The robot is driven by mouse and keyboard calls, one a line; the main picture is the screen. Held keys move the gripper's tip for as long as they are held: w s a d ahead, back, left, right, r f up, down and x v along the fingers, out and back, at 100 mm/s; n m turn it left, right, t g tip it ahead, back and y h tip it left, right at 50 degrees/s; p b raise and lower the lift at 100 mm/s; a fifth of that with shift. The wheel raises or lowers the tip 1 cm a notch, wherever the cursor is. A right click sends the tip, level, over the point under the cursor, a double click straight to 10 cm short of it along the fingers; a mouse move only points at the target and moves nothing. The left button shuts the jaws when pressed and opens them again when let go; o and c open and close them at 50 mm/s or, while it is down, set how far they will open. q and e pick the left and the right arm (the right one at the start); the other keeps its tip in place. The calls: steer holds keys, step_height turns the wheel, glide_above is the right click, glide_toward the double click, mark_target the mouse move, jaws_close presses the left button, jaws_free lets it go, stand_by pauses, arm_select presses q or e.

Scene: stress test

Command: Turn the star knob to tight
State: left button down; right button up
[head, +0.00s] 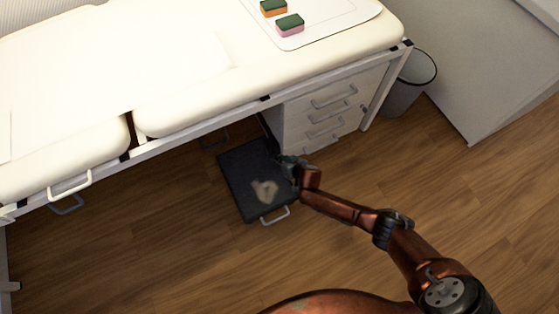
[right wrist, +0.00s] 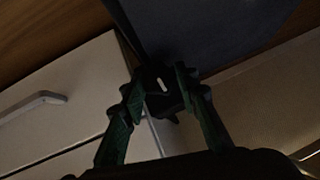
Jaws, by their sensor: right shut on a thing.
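The star knob (right wrist: 166,100) is a small black knob with a white mark, seen in the right wrist view beside the edge of a dark panel. My right gripper (right wrist: 162,80) is shut on it, with one green-grey finger on each side. In the head view my right gripper (head: 287,163) is at the right edge of the dark pulled-out step (head: 235,175), and the knob cannot be made out there. Any tight marking is too dark or small to read. My left gripper is in neither view.
The cream padded examination table (head: 200,110) stands above the step. White drawers (head: 305,120) with handles are just behind my right gripper. A grey bin (head: 408,85) stands at the right. Two sponges, orange (head: 273,8) and pink (head: 290,25), lie on top. Wooden floor is clear in front.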

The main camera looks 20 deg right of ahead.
steer(key=shift+d+y, duration=0.1)
steer(key=shift+y, duration=0.3)
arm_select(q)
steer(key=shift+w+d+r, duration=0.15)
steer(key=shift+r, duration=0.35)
arm_select(e)
steer(key=shift+m, duration=0.3)
steer(key=o, duration=1.1)
steer(key=shift+o, duration=0.2)
steer(key=v, duration=1.2)
